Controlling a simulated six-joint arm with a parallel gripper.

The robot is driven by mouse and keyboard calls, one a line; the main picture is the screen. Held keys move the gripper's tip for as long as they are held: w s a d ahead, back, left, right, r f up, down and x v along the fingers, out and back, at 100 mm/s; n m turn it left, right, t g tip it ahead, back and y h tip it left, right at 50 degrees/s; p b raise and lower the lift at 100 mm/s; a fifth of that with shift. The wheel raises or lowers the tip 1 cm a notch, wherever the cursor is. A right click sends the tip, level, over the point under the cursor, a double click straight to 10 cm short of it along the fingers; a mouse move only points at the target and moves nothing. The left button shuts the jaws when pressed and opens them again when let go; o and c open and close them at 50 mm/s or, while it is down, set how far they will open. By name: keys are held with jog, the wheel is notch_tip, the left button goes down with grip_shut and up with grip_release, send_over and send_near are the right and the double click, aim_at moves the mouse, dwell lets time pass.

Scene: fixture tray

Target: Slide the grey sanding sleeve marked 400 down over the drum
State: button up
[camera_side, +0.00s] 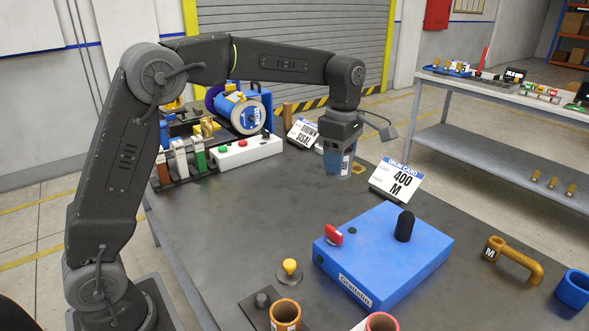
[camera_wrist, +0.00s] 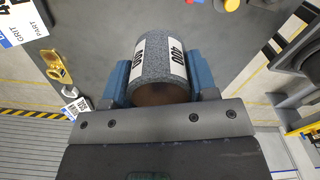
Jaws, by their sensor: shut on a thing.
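The grey speckled sleeve (camera_wrist: 160,70) with white 400 labels sits between the blue fingers of my gripper (camera_wrist: 161,84) in the wrist view. My gripper (camera_side: 338,166) is shut on it. In the side view it hangs near the far edge of the table, and the fingers hide most of the sleeve. A black upright post with a rounded top (camera_side: 404,226), which looks like the drum, stands bare on a blue box (camera_side: 350,272). It is nearer the camera and to the right of my gripper, clearly apart from the sleeve.
A card reading 400 M (camera_side: 397,181) stands between my gripper and the blue box. The box carries a red switch (camera_side: 333,234). An orange M-marked handle (camera_side: 515,260) and a blue ring (camera_side: 573,290) lie right. Brown (camera_side: 285,316) and red (camera_side: 382,322) rings stand in front. The table's left middle is clear.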

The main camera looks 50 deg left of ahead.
jog(key=w+d, duration=0.3)
jog(key=w+d+f, duration=0.1)
jog(key=w+d, duration=0.2)
jog(key=d, duration=0.1)
jog(key=w+d, duration=0.3)
jog(key=d, duration=0.1)
jog(key=shift+d+f, duration=0.25)
jog(key=shift+f, duration=0.1)
jog(key=shift+w+d+f, duration=0.15)
jog(key=shift+d, duration=0.45)
send_over(408, 214)
jog(key=shift+n, duration=0.3)
jog(key=shift+f, duration=2.1)
jog(key=shift+f, duration=0.3)
jog(key=shift+f, duration=0.7)
jog(key=shift+f, duration=0.5)
jog(key=shift+f, duration=0.35)
jog(key=shift+f, duration=0.45)
